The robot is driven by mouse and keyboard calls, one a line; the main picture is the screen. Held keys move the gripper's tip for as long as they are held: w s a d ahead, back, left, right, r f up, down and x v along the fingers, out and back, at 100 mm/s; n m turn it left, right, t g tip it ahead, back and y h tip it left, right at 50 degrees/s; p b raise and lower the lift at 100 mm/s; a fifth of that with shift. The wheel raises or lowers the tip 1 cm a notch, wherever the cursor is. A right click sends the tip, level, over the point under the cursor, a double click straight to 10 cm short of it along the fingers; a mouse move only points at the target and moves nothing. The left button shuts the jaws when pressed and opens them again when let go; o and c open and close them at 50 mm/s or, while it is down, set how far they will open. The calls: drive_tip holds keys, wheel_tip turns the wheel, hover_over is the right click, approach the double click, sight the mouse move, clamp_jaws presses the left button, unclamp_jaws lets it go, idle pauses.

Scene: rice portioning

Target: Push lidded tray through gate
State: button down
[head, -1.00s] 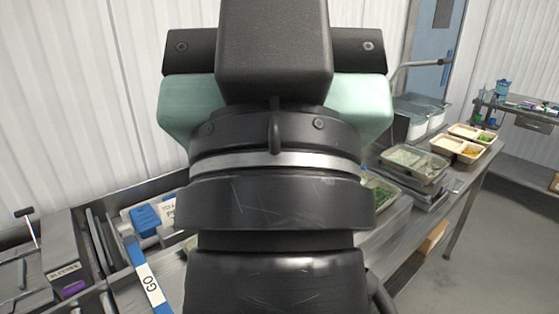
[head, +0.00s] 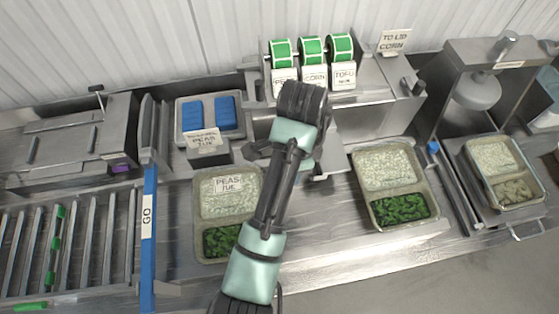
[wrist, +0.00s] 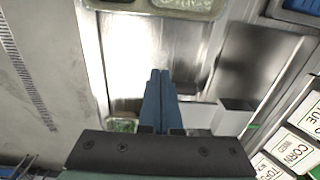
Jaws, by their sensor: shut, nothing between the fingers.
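The lidded tray (head: 229,236) has a pale section and a green section, with a PEAS TUE label on top. It stands on the steel counter just right of the blue gate bar (head: 149,225) marked GO. Part of my arm crosses near its right side in the head view. Its pale rim also shows at the top edge of the wrist view (wrist: 180,13). My gripper (wrist: 158,73) has its two blue fingers together and empty, pointing toward the tray with bare steel between. The fingers are hidden behind my arm in the head view.
Rollers (head: 65,240) lie left of the gate. A second tray (head: 390,185) stands right of my arm, and another (head: 503,172) under a press. Label rolls (head: 312,50) and a holder of blue blocks (head: 210,113) line the back.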

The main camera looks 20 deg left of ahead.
drive_tip(key=f, duration=0.9)
drive_tip(key=shift+s+a+b, duration=0.1)
drive_tip(key=shift+s+b, duration=0.3)
drive_tip(key=shift+s+a+f+p, duration=0.2)
drive_tip(key=shift+s+a+p, duration=0.2)
drive_tip(key=shift+a+p, duration=0.2)
drive_tip(key=shift+s+a+f+p, duration=0.2)
drive_tip(key=shift+s+a+p, duration=0.2)
drive_tip(key=shift+a, duration=0.25)
drive_tip(key=shift+s+a+f, duration=0.15)
drive_tip(key=shift+s+a, duration=0.15)
drive_tip(key=shift+a, duration=0.1)
